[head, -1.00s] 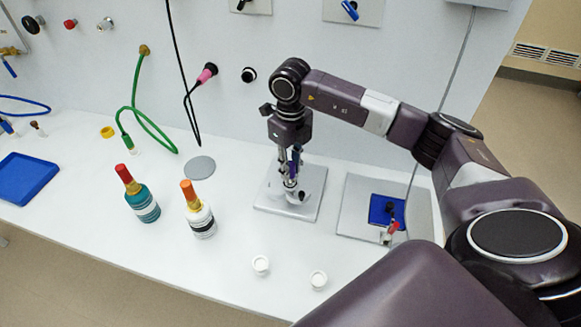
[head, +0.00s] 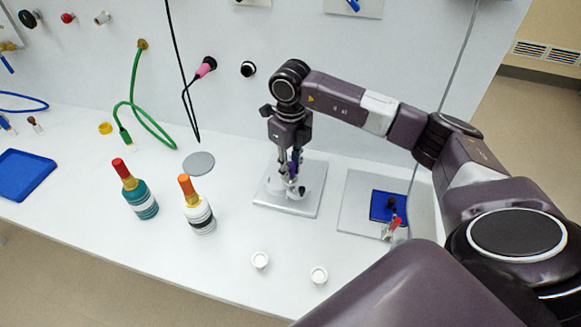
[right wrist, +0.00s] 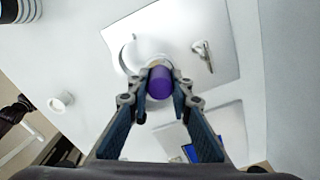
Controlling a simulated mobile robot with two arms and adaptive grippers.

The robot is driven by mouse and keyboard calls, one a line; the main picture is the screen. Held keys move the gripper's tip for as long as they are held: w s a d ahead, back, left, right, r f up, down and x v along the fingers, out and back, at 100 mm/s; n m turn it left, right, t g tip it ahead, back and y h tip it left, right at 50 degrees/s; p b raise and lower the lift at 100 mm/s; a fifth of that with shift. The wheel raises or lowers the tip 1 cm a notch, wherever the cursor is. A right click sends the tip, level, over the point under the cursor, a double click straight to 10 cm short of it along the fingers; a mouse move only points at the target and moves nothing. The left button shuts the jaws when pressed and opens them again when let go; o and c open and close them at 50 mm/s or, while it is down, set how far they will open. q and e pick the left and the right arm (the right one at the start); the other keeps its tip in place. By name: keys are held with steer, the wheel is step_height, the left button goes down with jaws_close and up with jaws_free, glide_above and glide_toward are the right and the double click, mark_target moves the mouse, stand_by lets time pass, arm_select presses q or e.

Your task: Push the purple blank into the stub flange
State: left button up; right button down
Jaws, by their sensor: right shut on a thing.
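The purple blank (right wrist: 160,83) is a short purple cylinder. It is held between the fingertips of my right gripper (right wrist: 160,88), which is shut on it. In the right wrist view the blank overlaps the white round stub flange (right wrist: 131,57) on its plate; I cannot tell whether it touches or enters the flange. My left gripper is out of view.
The light plate (head: 285,207) lies on the white bench. To its right is another plate (head: 352,215) with a blue square (head: 385,205). Two white cups (head: 260,260) (head: 319,275) stand in front. Two bottles (head: 139,197) (head: 199,214) and a grey disc (head: 198,163) are left.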

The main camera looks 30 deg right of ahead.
steer(key=c, duration=1.7)
jaws_free()
steer(key=shift+f, duration=0.1)
steer(key=shift+o, duration=0.2)
step_height(320, 180, up, 12)
